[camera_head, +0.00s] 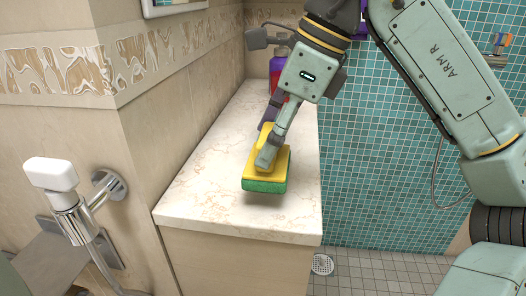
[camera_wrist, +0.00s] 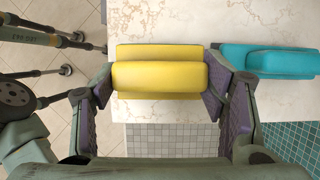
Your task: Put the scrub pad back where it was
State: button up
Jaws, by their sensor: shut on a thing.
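The scrub pad (camera_head: 265,184) is yellow on top with a green scrubbing layer underneath. My gripper (camera_head: 268,158) is shut on it, gripping it from above over the marble countertop (camera_head: 195,200), close to its front part. In the wrist view the yellow pad (camera_wrist: 160,77) sits between the two purple-padded fingers (camera_wrist: 158,92), which press on its left and right ends. Whether the pad touches the counter or hangs just above it is hard to tell.
A teal object (camera_wrist: 268,61) lies on the counter right of the pad in the wrist view. A purple and red bottle (camera_head: 276,72) stands at the counter's back, partly hidden by my arm. The counter's front-left is clear.

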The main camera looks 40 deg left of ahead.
jog(key=shift+a, duration=0.3)
jog(key=x, duration=0.3)
jog(key=shift+w+d, duration=0.1)
jog(key=shift+w, duration=0.05)
jog(key=shift+f, duration=0.45)
jog(key=o, duration=1)
jog(key=shift+r, duration=0.15)
jog(key=p+v, duration=0.1)
jog(key=v, duration=1)
jog(key=shift+r, duration=0.4)
jog(key=shift+w+d, duration=0.1)
